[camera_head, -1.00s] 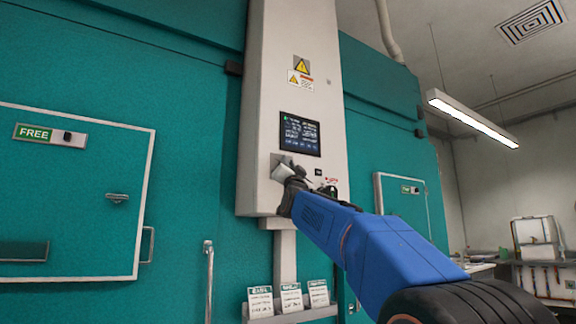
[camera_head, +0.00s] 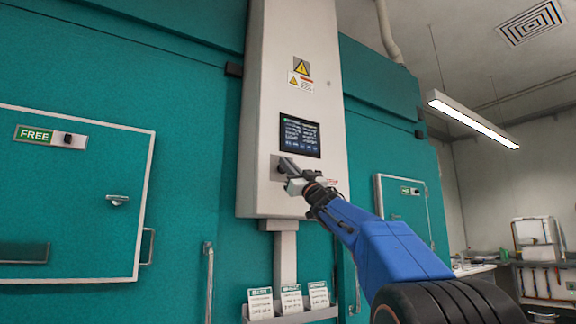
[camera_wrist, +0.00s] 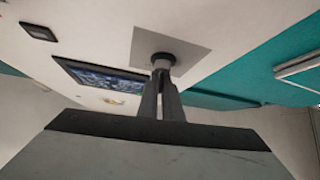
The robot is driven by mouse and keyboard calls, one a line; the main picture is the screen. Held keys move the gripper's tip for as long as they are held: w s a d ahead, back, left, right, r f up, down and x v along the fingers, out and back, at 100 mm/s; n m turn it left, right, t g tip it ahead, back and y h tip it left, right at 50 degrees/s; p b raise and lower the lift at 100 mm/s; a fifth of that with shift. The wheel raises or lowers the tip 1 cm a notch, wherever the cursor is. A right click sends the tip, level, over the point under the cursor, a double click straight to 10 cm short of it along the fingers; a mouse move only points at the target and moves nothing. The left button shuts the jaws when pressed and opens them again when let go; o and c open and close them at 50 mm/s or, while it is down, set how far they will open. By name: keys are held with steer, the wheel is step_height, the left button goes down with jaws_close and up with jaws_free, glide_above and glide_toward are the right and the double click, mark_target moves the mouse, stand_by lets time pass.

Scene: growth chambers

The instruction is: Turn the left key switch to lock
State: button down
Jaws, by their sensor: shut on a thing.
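The left key switch (camera_wrist: 163,58) shows in the wrist view as a round dark metal barrel on a light square plate. The plate sits on the white control column (camera_head: 270,100), below the lit display (camera_head: 300,135). My gripper (camera_wrist: 164,80) is shut on the switch, its two dark fingers close together around its front part. In the head view, my gripper (camera_head: 287,165) reaches the column from the right, just under the display. The key itself and any lock marking are hidden by the fingers. My gripper and wrist also cover the panel area to the right.
A teal chamber door (camera_head: 75,200) with a green FREE sign (camera_head: 37,133) is on the left. A smaller door (camera_head: 405,205) is on the right. A rack of cards (camera_head: 290,312) hangs below the column. Yellow warning labels (camera_head: 301,68) are above the display.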

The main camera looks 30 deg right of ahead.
steer(key=shift+w+f+n+g+y, duration=0.15)
steer(key=shift+n+g+y, duration=0.75)
steer(key=shift+n+y, duration=0.9)
steer(key=shift+w+f+n+g+y, duration=0.15)
steer(key=shift+n+g+y, duration=0.75)
steer(key=shift+n+y, duration=0.85)
steer(key=shift+n, duration=0.65)
steer(key=c, duration=1.9)
jaws_free()
steer(key=shift+c, duration=0.2)
steer(key=shift+s, duration=0.15)
steer(key=v, duration=1.7)
steer(key=shift+s+r, duration=0.15)
steer(key=shift+s, duration=0.1)
steer(key=shift+d, duration=0.15)
